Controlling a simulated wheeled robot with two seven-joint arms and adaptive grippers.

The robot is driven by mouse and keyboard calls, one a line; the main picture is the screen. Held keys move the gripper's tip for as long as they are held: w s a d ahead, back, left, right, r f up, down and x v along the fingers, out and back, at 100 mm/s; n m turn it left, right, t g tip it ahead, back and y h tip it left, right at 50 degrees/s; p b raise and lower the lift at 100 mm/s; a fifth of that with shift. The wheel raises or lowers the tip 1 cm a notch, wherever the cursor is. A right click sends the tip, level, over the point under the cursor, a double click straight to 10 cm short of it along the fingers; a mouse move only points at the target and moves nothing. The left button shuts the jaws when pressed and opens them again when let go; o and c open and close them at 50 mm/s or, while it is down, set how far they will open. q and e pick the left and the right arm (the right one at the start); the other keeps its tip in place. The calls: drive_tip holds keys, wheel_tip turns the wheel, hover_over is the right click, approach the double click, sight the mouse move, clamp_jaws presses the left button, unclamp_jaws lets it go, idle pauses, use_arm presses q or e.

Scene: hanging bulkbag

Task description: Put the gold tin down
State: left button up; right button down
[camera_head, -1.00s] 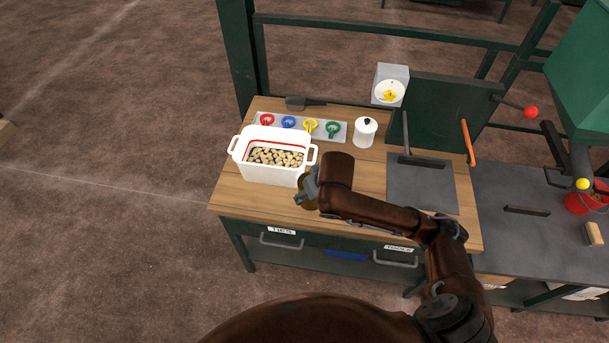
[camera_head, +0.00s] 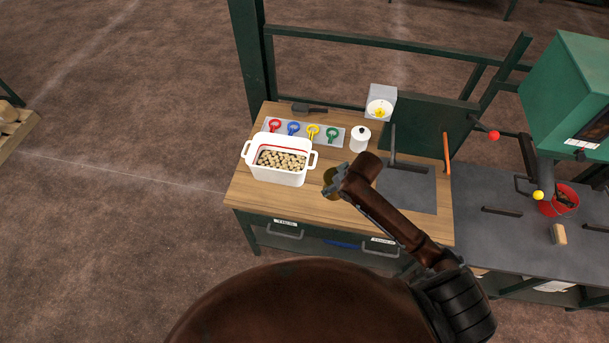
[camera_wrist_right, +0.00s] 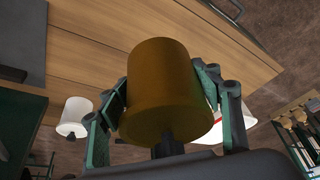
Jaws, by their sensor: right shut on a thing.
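The gold tin (camera_wrist_right: 162,85) fills the middle of the right wrist view, between the two green-and-grey fingers. My right gripper (camera_head: 332,182) is shut on it. In the head view the gold tin (camera_head: 330,187) is small and partly hidden by the gripper, over the wooden bench top (camera_head: 310,208), right of the white tub. I cannot tell from these views whether the tin touches the wood. My left gripper is not in view.
A white two-handled tub (camera_head: 278,174) of tan pieces stands on the bench's left. A white lidded canister (camera_head: 360,139), a tray of coloured rings (camera_head: 303,133) and a dial scale (camera_head: 380,104) stand behind. A grey plate (camera_head: 408,187) lies right. The front wood is clear.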

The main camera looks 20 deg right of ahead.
drive_tip(key=shift+w+d, duration=0.15)
drive_tip(key=shift+d, duration=0.2)
drive_tip(key=w+d+f, duration=0.2)
drive_tip(key=w+f, duration=0.1)
drive_tip(key=w+d+f, duration=0.2)
drive_tip(key=w+f, duration=0.1)
drive_tip(key=w, duration=0.1)
drive_tip(key=w+d+f, duration=0.2)
drive_tip(key=w+f, duration=0.1)
drive_tip(key=shift+w+d, duration=0.3)
drive_tip(key=shift+w, duration=0.1)
drive_tip(key=shift+w+d+f, duration=0.2)
drive_tip(key=shift+w+f, duration=0.05)
drive_tip(key=shift+f, duration=0.15)
drive_tip(key=shift+f+p, duration=0.4)
drive_tip(key=shift+f, duration=1.15)
drive_tip(key=shift+f, duration=0.15)
drive_tip(key=c, duration=0.6)
unclamp_jaws()
drive_tip(key=shift+c, duration=0.2)
